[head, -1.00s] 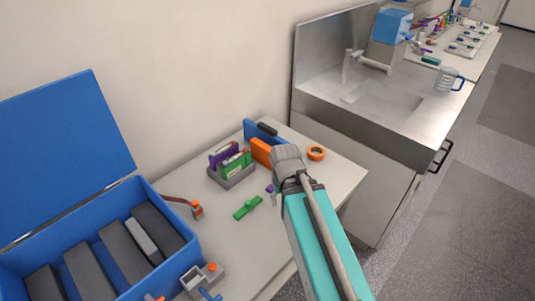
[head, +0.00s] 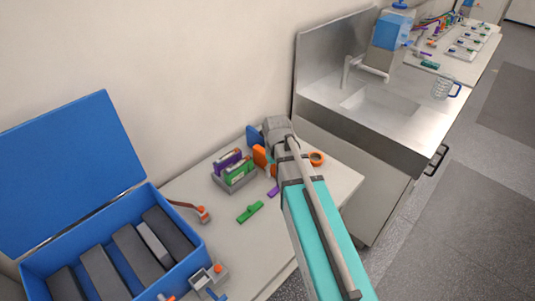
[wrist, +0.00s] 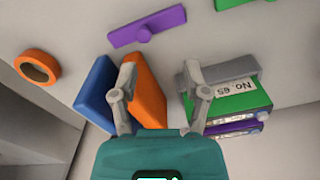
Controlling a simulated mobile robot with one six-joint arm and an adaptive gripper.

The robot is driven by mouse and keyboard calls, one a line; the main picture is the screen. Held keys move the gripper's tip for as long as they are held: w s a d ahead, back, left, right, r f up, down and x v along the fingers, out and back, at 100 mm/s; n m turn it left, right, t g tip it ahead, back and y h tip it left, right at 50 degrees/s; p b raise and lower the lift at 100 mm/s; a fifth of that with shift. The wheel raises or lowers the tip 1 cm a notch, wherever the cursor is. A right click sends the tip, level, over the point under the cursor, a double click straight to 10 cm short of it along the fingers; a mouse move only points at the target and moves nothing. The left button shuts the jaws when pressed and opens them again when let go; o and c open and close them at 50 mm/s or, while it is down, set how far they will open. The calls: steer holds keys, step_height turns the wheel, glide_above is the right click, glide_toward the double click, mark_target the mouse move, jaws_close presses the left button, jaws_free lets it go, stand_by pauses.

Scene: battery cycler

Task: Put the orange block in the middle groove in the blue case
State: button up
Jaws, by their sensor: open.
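The orange block (head: 259,155) stands on edge on the table beside a blue block (head: 253,135), partly hidden by my arm. In the wrist view the orange block (wrist: 148,92) lies between my gripper's two spread fingers, nearer the left one, with the blue block (wrist: 96,94) on its left. My gripper (wrist: 155,78) is open; the left finger overlaps the orange block's left edge, and I cannot tell whether it touches. The blue case (head: 182,274) stands open at the left, its lid up. Dark grey bars and one lighter grey piece lie inside, with grooves between them.
A grey holder (head: 236,186) with purple and green pieces stands close to the orange block; it shows right of my gripper in the wrist view. An orange ring (head: 317,158) and a green piece (head: 250,212) lie on the table. A sink (head: 385,102) is at the right.

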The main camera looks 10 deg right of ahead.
steer(key=w+r+n+p, duration=0.3)
steer(key=w+r+p, duration=0.4)
steer(key=w, duration=0.3)
steer(key=shift+w+d+r+n, duration=0.15)
steer(key=shift+w+r+n, duration=0.15)
steer(key=shift+r, duration=0.55)
steer(key=shift+f, duration=0.1)
step_height(320, 180, down, 8)
steer(key=b, duration=0.8)
steer(key=shift+f, duration=0.25)
steer(key=shift+s+f+b, duration=0.1)
steer(key=shift+b, duration=0.25)
steer(key=shift+s+f+b, duration=0.15)
steer(key=shift+f+b, duration=2.3)
steer(key=shift+f, duration=0.05)
steer(key=c, duration=0.7)
